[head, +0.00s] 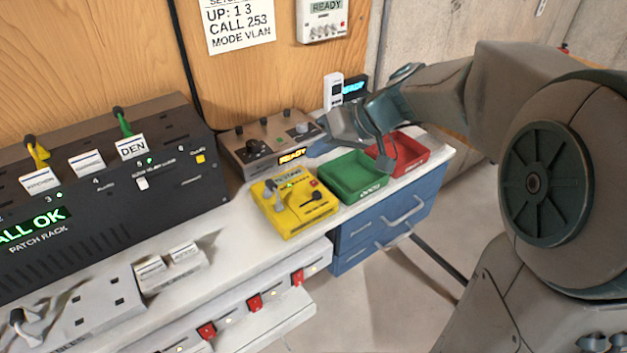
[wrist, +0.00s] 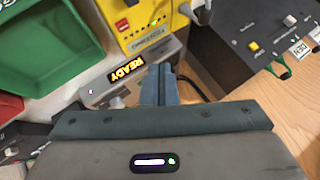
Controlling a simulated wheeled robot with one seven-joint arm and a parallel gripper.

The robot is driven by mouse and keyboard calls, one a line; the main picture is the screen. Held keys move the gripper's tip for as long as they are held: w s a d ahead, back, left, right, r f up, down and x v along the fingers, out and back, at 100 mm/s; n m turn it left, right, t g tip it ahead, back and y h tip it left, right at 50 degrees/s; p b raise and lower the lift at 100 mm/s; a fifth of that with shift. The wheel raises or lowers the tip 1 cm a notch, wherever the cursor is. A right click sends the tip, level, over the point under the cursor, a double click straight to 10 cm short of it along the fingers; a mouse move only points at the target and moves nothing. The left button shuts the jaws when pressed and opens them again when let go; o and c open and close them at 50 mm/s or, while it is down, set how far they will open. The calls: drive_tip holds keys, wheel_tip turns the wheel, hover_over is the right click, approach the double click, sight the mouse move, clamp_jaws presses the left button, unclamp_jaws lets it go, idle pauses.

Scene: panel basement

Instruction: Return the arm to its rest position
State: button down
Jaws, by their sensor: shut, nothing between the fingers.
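My gripper (head: 314,150) hangs over the back of the bench, above the right end of the grey-brown console with the orange READY display (head: 292,156). In the wrist view its two fingers (wrist: 159,72) are together and hold nothing. The fingertips overlap the console in the picture; I cannot tell whether they touch it. My arm is bent and reaches in from the right, over the green tray (head: 352,178) and the red tray (head: 402,153).
A yellow device (head: 292,204) stands in front of the console. The black patch rack (head: 100,195) with yellow and green plugs fills the left. A white handset (head: 333,92) stands behind my gripper. Blue drawers (head: 385,232) sit under the trays. Open floor lies at the front.

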idle(0.4)
drive_tip(key=s+d+f+m+h, duration=0.2)
drive_tip(key=s+d, duration=0.4)
drive_tip(key=s, duration=0.3)
drive_tip(key=s+d+f+m+h+p, duration=0.1)
drive_tip(key=s+d+f+m+h, duration=0.2)
drive_tip(key=s+d+h, duration=0.3)
drive_tip(key=s+f, duration=0.1)
drive_tip(key=s, duration=0.2)
drive_tip(key=shift+d+f+h, duration=0.2)
drive_tip(key=shift+d+h, duration=0.1)
drive_tip(key=shift+d, duration=0.05)
drive_tip(key=shift+s, duration=0.1)
idle(5.3)
